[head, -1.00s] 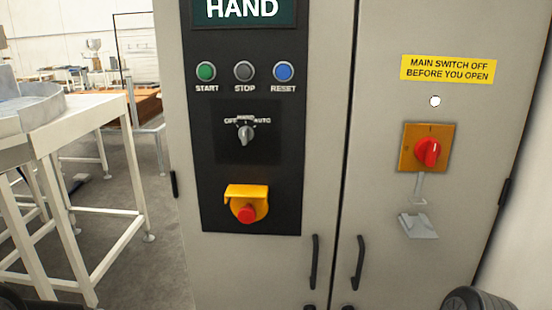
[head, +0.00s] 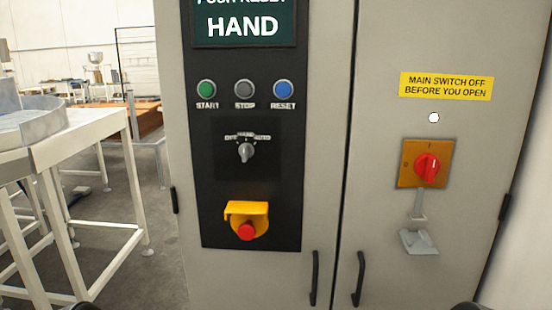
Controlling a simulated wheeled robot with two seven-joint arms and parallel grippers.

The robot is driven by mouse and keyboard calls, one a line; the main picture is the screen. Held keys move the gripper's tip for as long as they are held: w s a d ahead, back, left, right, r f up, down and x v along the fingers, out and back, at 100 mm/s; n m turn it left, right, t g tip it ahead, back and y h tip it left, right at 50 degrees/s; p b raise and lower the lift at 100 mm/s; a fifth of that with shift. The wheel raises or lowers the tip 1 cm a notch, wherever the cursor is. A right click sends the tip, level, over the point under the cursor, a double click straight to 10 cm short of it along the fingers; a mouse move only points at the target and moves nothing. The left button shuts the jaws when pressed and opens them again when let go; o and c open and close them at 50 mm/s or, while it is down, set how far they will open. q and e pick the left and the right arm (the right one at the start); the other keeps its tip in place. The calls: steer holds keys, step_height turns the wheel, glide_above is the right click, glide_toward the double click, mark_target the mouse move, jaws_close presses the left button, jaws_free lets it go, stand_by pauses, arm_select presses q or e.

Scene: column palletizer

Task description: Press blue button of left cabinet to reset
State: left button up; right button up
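The blue RESET button (head: 283,89) sits at the right end of a row on the dark control panel (head: 220,185) of the left cabinet door. A green START button (head: 206,89) and a grey STOP button (head: 244,89) are to its left. A display (head: 243,25) above reads "HAND", with a partly cut line over it. Neither gripper shows clearly. Only small dark parts, seemingly of my arms, show at the bottom left and bottom right edges, away from the panel.
Below the buttons are a grey selector knob (head: 246,152) and a red emergency stop (head: 247,231) in a yellow guard. The right door has a red main switch (head: 427,169). Door handles (head: 315,279) stick out low. A white-framed table (head: 85,140) stands at the left.

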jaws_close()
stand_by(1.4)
